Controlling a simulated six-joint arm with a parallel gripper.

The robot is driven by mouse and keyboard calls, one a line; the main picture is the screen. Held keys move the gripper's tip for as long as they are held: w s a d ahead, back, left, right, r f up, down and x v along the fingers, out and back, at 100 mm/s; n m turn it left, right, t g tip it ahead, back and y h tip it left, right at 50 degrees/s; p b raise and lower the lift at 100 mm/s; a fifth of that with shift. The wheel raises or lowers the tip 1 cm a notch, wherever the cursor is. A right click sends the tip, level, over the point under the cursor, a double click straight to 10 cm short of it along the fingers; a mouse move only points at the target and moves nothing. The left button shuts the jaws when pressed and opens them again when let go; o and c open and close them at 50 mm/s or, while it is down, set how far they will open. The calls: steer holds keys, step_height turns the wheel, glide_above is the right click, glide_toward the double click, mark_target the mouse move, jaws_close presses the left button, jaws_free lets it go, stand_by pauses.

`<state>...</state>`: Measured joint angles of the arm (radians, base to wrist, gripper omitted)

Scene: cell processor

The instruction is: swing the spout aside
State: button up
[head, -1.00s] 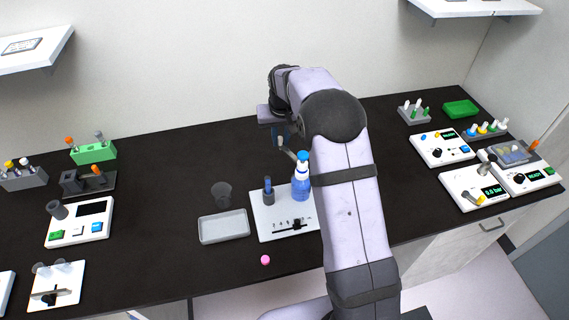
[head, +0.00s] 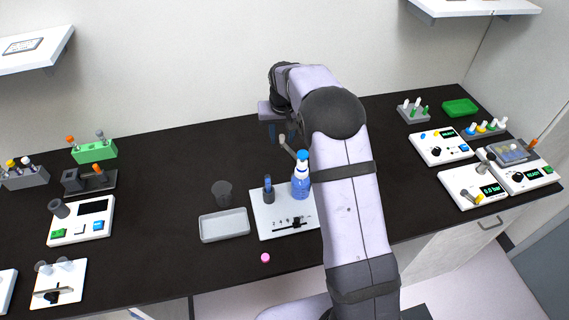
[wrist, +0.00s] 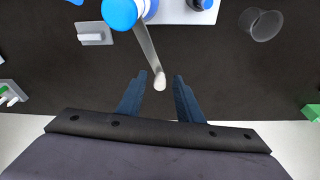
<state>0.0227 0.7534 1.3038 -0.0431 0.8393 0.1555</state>
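The spout (head: 286,146) is a grey tube reaching out from the blue-capped bottle (head: 301,184) toward the back wall. In the wrist view the spout (wrist: 150,52) runs from the blue cap (wrist: 119,13) and its rounded end lies between the tips of my gripper (wrist: 161,78). The two dark blue fingers are open, with a gap visible on each side of the spout's end. In the head view my gripper (head: 272,133) is beside the spout, partly hidden by my arm.
The bottle stands on a white plate (head: 262,230) with a blue-topped holder (head: 268,188). A clear cup (head: 222,193) and a grey tray (head: 224,226) are to its left. A pink ball (head: 265,257) lies in front. The counter behind the bottle is clear.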

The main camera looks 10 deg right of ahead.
steer(key=shift+r+p, duration=1.9)
steer(key=shift+r, duration=0.85)
steer(key=s+f+g+b, duration=0.1)
steer(key=s+f+b, duration=0.2)
steer(key=s, duration=0.8)
steer(key=s+a+f+n+g+b, duration=0.1)
steer(key=s+f+b, duration=0.2)
steer(key=s, duration=0.9)
steer(key=s+a+f+b, duration=0.1)
steer(key=s+f+b, duration=0.2)
steer(key=s, duration=0.9)
steer(key=shift+s+f+n+g, duration=0.25)
steer(key=shift+f+n+g, duration=0.15)
steer(key=shift+f, duration=0.05)
